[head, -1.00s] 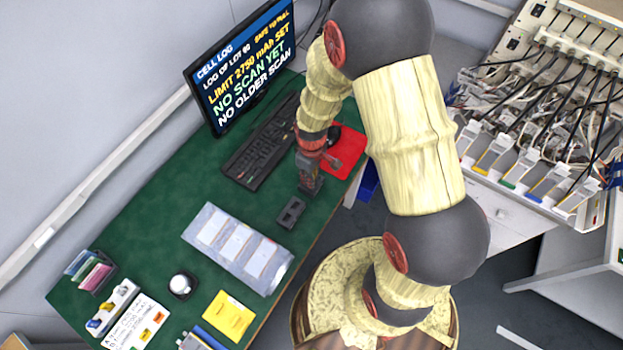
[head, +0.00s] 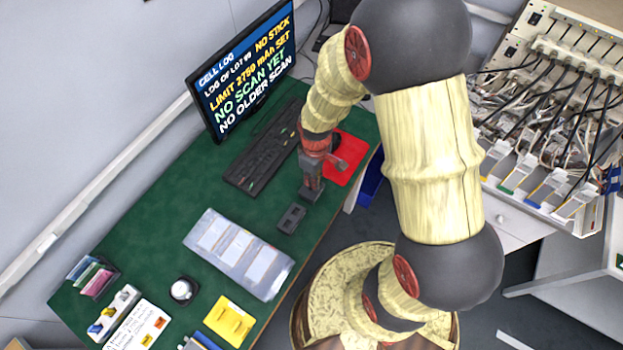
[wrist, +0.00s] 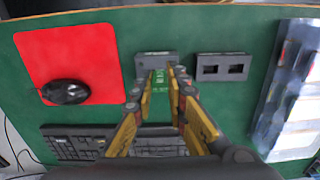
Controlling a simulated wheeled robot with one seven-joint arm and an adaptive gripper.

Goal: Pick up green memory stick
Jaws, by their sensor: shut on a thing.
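The green memory stick (wrist: 158,86) shows in the wrist view as a narrow green strip with pale lettering between the fingers of my gripper (wrist: 158,76). The gripper is shut on it. A grey block (wrist: 143,60) lies just beyond the fingertips; whether the stick touches it I cannot tell. In the head view my gripper (head: 311,188) points down over the front part of the green desk, and the stick cannot be made out there. The monitor (head: 245,75) reads "NO STICK" in its top lines.
A grey two-slot block (head: 291,218) lies beside the gripper, with a clear pouch tray (head: 238,253) beyond. The keyboard (head: 263,148) and red mat (head: 345,160) with its mouse are close by. The desk's front edge is near.

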